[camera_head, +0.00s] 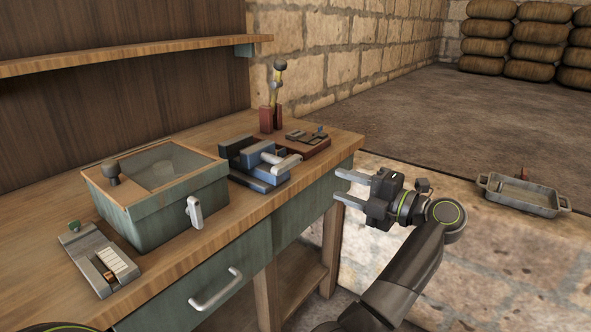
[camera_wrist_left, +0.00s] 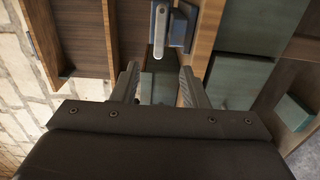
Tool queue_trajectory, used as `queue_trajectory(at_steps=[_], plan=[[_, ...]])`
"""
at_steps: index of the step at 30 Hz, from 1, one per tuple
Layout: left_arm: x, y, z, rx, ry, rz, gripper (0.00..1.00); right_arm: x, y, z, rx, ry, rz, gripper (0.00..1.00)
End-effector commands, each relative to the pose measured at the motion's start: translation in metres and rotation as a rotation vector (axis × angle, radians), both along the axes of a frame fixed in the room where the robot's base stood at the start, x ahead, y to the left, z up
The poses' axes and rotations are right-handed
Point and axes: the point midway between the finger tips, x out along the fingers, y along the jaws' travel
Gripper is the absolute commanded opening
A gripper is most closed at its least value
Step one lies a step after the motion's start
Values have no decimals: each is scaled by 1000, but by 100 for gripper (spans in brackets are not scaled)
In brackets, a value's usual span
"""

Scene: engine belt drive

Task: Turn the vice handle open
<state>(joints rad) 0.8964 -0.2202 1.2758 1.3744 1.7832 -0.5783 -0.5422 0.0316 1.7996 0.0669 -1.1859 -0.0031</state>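The blue vice (camera_head: 255,164) sits on the workbench near its right end. Its grey bar handle (camera_head: 287,162) points toward the bench's front edge. My left gripper (camera_head: 342,187) is in front of the bench edge, to the right of the vice and apart from the handle. Its two fingers are spread with nothing between them. In the left wrist view the open fingers (camera_wrist_left: 158,78) show with the grey handle (camera_wrist_left: 160,22) beyond them at the top, beside the blue vice body (camera_wrist_left: 181,27). My right gripper is not in view.
A green box (camera_head: 160,217) with a glazed lid stands left of the vice. A red-brown plate (camera_head: 298,150) with small metal parts and an upright lever (camera_head: 275,88) are behind it. A drawer handle (camera_head: 215,289) sticks out in front. A metal tray (camera_head: 525,197) lies at right.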

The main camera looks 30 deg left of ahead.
Motion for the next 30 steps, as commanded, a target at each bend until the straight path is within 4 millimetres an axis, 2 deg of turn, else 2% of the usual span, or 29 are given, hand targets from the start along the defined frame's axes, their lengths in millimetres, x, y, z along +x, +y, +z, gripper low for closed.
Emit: queue_trajectory(at_steps=[1, 6, 15, 21, 30], plan=[[0, 13, 1, 3, -2, 5, 40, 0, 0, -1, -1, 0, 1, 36], [3, 51, 1, 5, -1, 5, 40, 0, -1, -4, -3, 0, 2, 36], [8, 111, 1, 6, -1, 3, 40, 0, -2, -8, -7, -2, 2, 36], [10, 132, 0, 4, -1, 1, 40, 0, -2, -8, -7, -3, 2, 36], [11, 137, 0, 3, 0, 0, 40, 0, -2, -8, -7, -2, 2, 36]])
